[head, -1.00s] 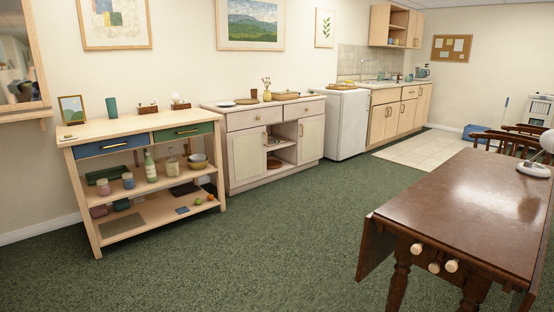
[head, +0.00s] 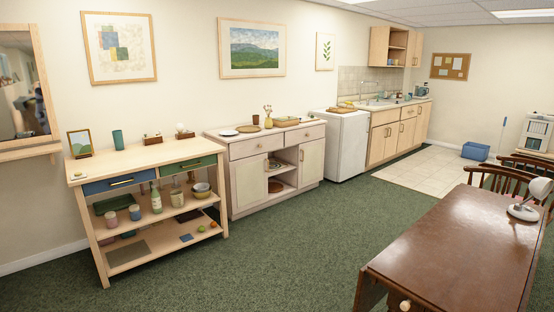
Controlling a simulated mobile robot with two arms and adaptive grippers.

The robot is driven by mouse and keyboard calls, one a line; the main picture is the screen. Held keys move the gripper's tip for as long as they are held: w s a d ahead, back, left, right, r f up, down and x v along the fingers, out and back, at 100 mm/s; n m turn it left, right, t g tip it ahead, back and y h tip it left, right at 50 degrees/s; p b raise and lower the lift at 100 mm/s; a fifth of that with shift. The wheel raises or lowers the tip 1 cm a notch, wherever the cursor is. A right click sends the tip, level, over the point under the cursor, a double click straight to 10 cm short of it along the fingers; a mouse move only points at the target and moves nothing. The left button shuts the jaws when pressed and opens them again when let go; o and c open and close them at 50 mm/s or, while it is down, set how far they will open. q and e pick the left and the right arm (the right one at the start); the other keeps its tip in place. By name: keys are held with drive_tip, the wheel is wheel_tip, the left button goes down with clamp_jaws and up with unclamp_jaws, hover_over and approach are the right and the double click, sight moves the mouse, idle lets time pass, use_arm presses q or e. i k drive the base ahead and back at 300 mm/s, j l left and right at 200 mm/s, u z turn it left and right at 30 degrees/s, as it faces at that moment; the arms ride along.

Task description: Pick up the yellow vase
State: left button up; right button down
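A small yellow vase (head: 268,121) with a few stems in it stands upright on top of the pale wooden cabinet (head: 249,147) against the back wall. It stands near the middle of the cabinet top, between a brown cup (head: 256,119) and a tray or basket (head: 287,121). Neither of my grippers shows in the head view.
A wooden console (head: 133,167) with drawers and loaded shelves stands left of the cabinet. A white appliance (head: 341,147) stands to its right. A brown table (head: 450,245) fills the lower right. Green carpet (head: 290,250) lies clear between.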

sight(268, 123)
drive_tip(key=i+u, duration=0.15)
drive_tip(key=i, duration=0.65)
drive_tip(key=i+u, duration=0.1)
drive_tip(key=i, duration=0.7)
drive_tip(key=i+l+u, duration=0.15)
drive_tip(key=i, duration=0.65)
